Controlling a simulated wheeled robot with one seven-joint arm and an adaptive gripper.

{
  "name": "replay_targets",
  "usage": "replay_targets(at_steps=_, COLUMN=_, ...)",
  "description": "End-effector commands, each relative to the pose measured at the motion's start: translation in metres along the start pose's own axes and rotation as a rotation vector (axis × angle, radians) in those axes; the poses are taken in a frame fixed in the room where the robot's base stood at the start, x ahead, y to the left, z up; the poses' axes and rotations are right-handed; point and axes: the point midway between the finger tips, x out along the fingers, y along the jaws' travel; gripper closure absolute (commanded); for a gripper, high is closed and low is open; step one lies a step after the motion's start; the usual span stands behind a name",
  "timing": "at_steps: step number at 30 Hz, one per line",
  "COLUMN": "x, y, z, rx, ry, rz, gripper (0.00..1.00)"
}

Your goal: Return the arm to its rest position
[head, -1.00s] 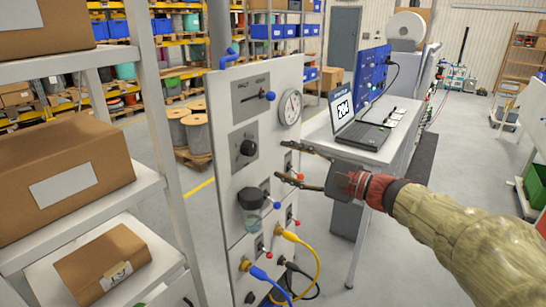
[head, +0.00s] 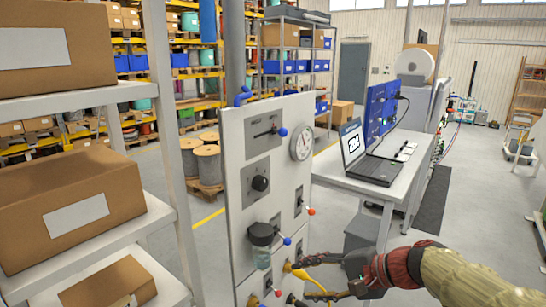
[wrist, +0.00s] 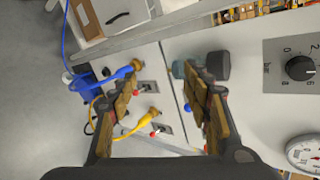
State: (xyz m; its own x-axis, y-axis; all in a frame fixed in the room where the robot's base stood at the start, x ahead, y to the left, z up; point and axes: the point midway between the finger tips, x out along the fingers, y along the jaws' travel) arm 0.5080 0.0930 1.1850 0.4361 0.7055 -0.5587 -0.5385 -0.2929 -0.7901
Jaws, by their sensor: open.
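My gripper (head: 302,281) is open and empty in the head view, at the end of my arm. It is low, in front of the lower right part of the white control panel (head: 235,150). Its fingers partly hide the yellow plug and cable there. In the wrist view the two fingers of my gripper (wrist: 160,72) are spread apart, with the panel (wrist: 255,112) behind them. A yellow plug (wrist: 168,120), a blue plug (wrist: 108,78) and red-tipped levers show around the left finger.
A shelf with cardboard boxes (head: 85,205) stands at the left. The panel carries a gauge (head: 301,147), a black knob (head: 260,184) and a clear cup (head: 262,250). A bench with a laptop (head: 370,165) stands behind the gripper. Open floor (head: 480,190) lies at the right.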

Motion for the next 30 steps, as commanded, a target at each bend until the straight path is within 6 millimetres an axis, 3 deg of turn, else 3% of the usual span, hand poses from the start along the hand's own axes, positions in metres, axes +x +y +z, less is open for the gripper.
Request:
replay_targets(at_steps=3, x=-0.014, y=0.056, z=0.022, rx=-0.156, ry=0.040, rz=0.202, gripper=0.51)
replay_targets(at_steps=6, x=-0.034, y=0.099, z=0.036, rx=-0.305, ry=0.078, rz=0.367, gripper=0.51)
replay_targets(at_steps=9, x=-0.059, y=0.135, z=0.045, rx=-0.466, ry=0.118, rz=0.520, gripper=0.51)
replay_targets(at_steps=13, x=-0.095, y=0.168, z=0.053, rx=-0.674, ry=0.175, rz=0.687, gripper=0.51)
replay_targets(at_steps=19, x=-0.138, y=0.183, z=0.067, rx=-0.928, ry=0.264, rz=0.825, gripper=0.51)
replay_targets(at_steps=24, x=-0.145, y=0.165, z=0.083, rx=-1.005, ry=0.306, rz=0.786, gripper=0.51)
replay_targets(at_steps=30, x=-0.143, y=0.164, z=0.086, rx=-1.016, ry=0.300, rz=0.781, gripper=0.51)
